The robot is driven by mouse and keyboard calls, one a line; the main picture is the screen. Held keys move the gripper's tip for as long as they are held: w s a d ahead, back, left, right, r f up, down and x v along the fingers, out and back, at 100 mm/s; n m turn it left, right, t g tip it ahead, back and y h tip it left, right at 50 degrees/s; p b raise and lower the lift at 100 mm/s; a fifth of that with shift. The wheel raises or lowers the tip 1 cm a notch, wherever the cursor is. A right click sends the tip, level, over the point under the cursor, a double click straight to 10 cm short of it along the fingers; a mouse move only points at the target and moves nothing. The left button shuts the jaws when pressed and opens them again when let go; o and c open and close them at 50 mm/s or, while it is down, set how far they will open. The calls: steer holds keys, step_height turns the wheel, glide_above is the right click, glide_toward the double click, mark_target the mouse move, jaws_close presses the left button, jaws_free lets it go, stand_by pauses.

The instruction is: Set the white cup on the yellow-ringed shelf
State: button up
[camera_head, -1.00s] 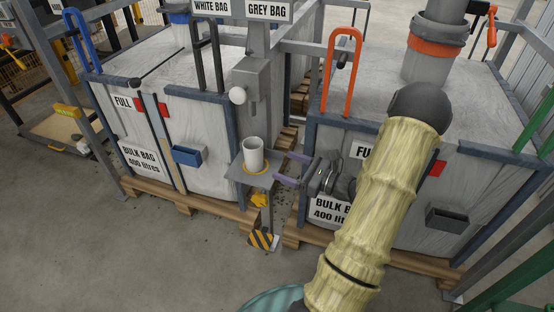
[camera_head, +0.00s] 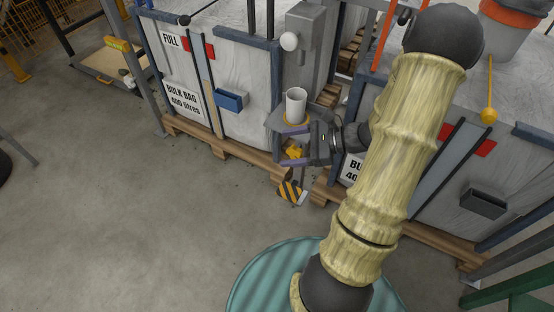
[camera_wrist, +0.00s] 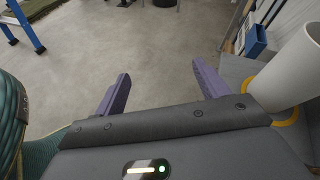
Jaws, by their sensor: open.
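The white cup (camera_head: 296,106) stands upright on a small grey shelf (camera_head: 277,124) on a post between the two bulk bags. A yellow ring (camera_head: 284,122) shows on the shelf around the cup's base. In the wrist view the white cup (camera_wrist: 291,70) is at the right edge, with the yellow ring (camera_wrist: 288,119) below it. My gripper (camera_head: 288,147) is just below and beside the cup, its purple fingers apart. In the wrist view my gripper (camera_wrist: 160,90) is open with only floor between the fingers, and the cup lies outside them.
A blue box (camera_head: 231,100) is fixed to the left bulk bag (camera_head: 195,70). A striped yellow-black block (camera_head: 291,192) is at the post's foot. A wooden pallet (camera_head: 225,147) edges the bags. Open floor (camera_head: 110,220) lies to the left.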

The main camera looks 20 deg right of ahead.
steer(key=s+a+n+g+h, duration=0.7)
steer(key=s+n+g, duration=0.1)
steer(key=n, duration=0.4)
steer(key=r+n+t+h, duration=0.1)
steer(key=n, duration=0.2)
steer(key=w+a+r+n+t+h, duration=0.1)
steer(key=n+h, duration=0.1)
steer(key=n, duration=0.1)
steer(key=r+n+t+h, duration=0.1)
steer(key=n+h, duration=0.1)
steer(key=n, duration=0.1)
steer(key=shift+w+a+r+n+t, duration=0.25)
steer(key=shift+w+a+n+t, duration=0.05)
steer(key=shift+a+n, duration=0.1)
steer(key=shift+r, duration=0.1)
